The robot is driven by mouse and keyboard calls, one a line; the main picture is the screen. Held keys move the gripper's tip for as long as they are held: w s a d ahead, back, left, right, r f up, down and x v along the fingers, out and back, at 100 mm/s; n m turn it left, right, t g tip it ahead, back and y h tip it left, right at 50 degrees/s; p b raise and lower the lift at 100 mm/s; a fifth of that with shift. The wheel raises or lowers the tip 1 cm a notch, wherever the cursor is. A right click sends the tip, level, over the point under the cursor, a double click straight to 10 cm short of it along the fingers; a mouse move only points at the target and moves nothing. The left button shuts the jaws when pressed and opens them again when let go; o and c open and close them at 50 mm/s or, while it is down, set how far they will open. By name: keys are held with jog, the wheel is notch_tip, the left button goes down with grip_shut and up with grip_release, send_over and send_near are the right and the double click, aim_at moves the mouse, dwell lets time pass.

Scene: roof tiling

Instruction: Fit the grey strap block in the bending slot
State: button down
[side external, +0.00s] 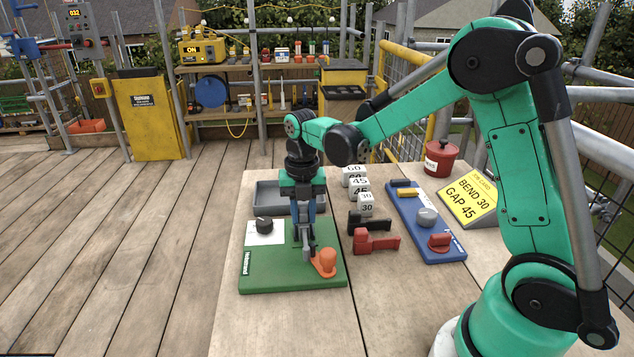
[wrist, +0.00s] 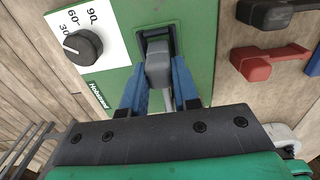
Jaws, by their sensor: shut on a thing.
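My gripper (side external: 306,240) is low over the green bending board (side external: 265,278). Its blue fingers (wrist: 158,92) are shut on the grey strap block (wrist: 157,68), which also shows as a small grey piece under the fingers in the side view (side external: 306,252). The block's far end lies at the black-framed slot (wrist: 154,34) on the green board. I cannot tell whether it is seated in the slot or just above it. A black dial (wrist: 83,46) sits on a white card marked 30, 60 and 90. An orange piece (side external: 325,262) stands on the board right beside the gripper.
Black (side external: 369,223) and red (side external: 376,241) handled pieces lie right of the board. Beyond are numbered white blocks (side external: 366,205), a blue board (side external: 427,215) and a yellow sign (side external: 470,199) reading BEND 30, GAP 45. A grey tray (side external: 270,196) lies behind the green board.

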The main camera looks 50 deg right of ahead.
jog(key=shift+f, duration=0.25)
dwell(0.5)
jog(key=c, duration=0.6)
grip_release()
jog(key=shift+r, duration=3.55)
